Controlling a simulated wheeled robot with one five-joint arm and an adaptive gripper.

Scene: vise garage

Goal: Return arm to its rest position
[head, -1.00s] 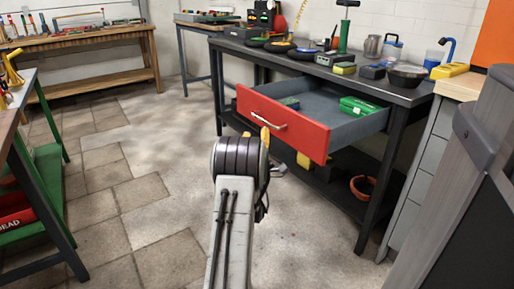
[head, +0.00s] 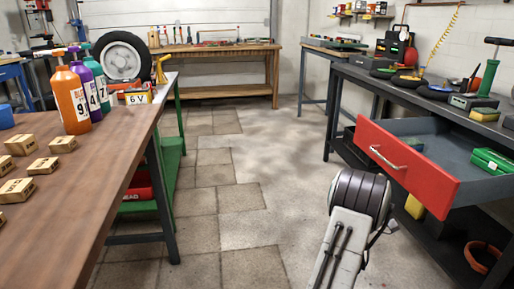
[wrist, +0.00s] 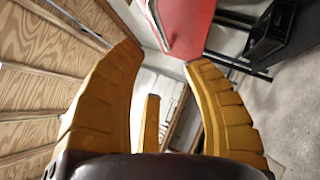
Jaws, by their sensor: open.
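My arm (head: 340,245) extends up from the bottom right of the head view, with its dark ribbed joint left of the open red drawer. My gripper (wrist: 162,55) is open in the wrist view. Its yellow fingers are spread and nothing shows held between them. In the head view my gripper is hidden behind the joint. The red drawer front (head: 405,170) stands pulled out from the dark workbench (head: 432,95). A red panel, apparently the same drawer front, shows beyond the fingertips in the wrist view (wrist: 185,25).
A wooden table (head: 80,215) at left carries several wooden blocks and bottles (head: 70,100). Clear tiled floor (head: 225,190) runs between table and workbench. A green box (head: 492,160) lies in the drawer. An orange ring-like item (head: 482,258) sits below. A wooden bench (head: 220,50) stands at the back.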

